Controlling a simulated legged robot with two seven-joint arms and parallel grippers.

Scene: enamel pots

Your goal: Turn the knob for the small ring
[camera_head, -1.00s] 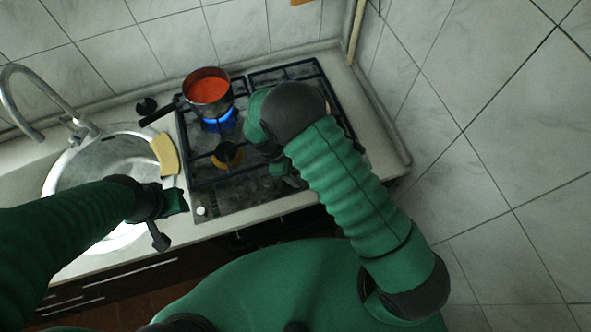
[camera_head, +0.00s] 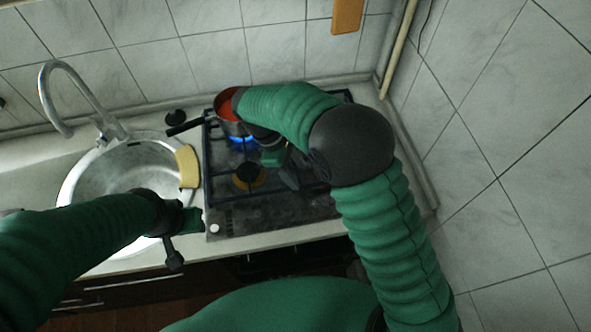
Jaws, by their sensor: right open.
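The gas stove (camera_head: 225,215) stands against the back wall. A blue flame (camera_head: 240,139) burns on its rear left ring under a pot of red content (camera_head: 227,104), now partly hidden by my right arm. The small ring (camera_head: 249,176) at the front left shows no flame. One white knob (camera_head: 214,228) shows at the stove's front left corner; other knobs cannot be made out. My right gripper (camera_head: 284,166) is open above the middle of the stove, right of the small ring. My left gripper (camera_head: 186,221) is left of the white knob, near the counter's front edge; its jaws are unclear.
A round metal sink (camera_head: 85,184) with a curved tap (camera_head: 72,89) lies left of the stove. A yellow sponge or cloth (camera_head: 187,167) rests on its right rim. A black round object (camera_head: 175,117) lies behind it. Tiled walls close off the back and right.

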